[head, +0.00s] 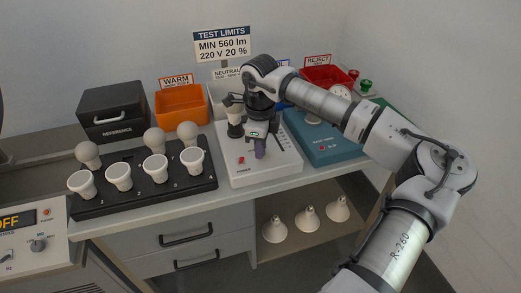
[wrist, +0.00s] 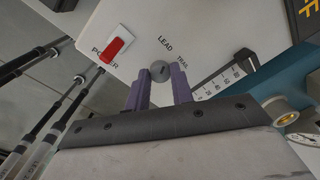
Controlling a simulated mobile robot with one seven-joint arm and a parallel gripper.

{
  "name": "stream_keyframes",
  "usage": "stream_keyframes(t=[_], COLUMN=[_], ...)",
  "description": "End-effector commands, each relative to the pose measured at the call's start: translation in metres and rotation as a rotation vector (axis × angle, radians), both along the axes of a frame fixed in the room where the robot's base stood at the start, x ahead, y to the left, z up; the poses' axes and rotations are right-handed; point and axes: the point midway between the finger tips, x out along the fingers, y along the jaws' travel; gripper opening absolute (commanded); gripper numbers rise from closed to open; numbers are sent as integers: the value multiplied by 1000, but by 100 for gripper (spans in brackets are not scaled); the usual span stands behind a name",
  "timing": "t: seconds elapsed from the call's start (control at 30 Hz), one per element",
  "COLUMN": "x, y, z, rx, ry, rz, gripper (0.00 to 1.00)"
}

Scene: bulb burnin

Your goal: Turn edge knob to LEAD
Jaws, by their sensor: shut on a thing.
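The edge knob (wrist: 160,71) is a small round grey knob on the white dimmer-like box (head: 285,168). LEAD (wrist: 166,45) and TRAIL labels are printed beside it in the wrist view. My gripper (wrist: 160,85) has two purple fingers, shut on the knob from either side. In the head view my gripper (head: 260,150) points down over the box's front and hides the knob. Which label the knob's mark points to is too small to tell.
A red power switch (wrist: 115,49) sits close to the knob on the same panel. A teal box (head: 330,150) stands close on the right. Coloured bins line the back.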

Motion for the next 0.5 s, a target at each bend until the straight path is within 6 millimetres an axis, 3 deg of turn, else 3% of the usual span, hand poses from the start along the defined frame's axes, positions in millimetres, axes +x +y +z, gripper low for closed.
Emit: stream_keyframes(t=[0.5], x=[0], y=[0], z=[1], rx=[2], ry=[-2], rz=[82], gripper=[0])
